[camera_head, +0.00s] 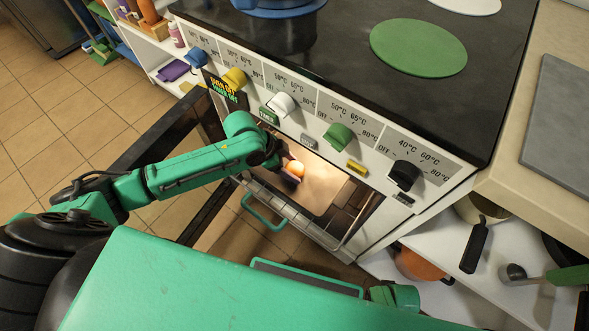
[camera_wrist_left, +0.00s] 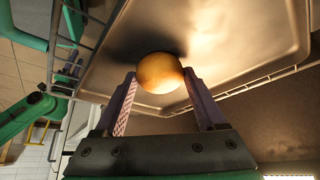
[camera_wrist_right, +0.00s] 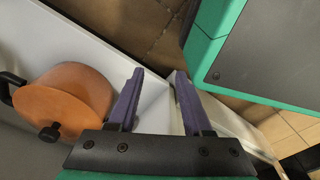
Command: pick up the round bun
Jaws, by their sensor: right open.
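The round bun (camera_head: 297,168) is golden brown and shows inside the lit, open oven, over the baking tray (camera_head: 322,186). In the left wrist view the bun (camera_wrist_left: 160,73) sits between the purple fingertips of my left gripper (camera_wrist_left: 159,76), with one finger against each side. My left gripper (camera_head: 287,171) reaches into the oven opening from the left. I cannot tell whether the bun touches the tray. My right gripper (camera_wrist_right: 158,73) is open and empty, above a white shelf surface beside an orange pot (camera_wrist_right: 62,100).
A wire rack (camera_wrist_left: 262,80) borders the tray. Pots and pans (camera_head: 478,247) fill the shelf at right.

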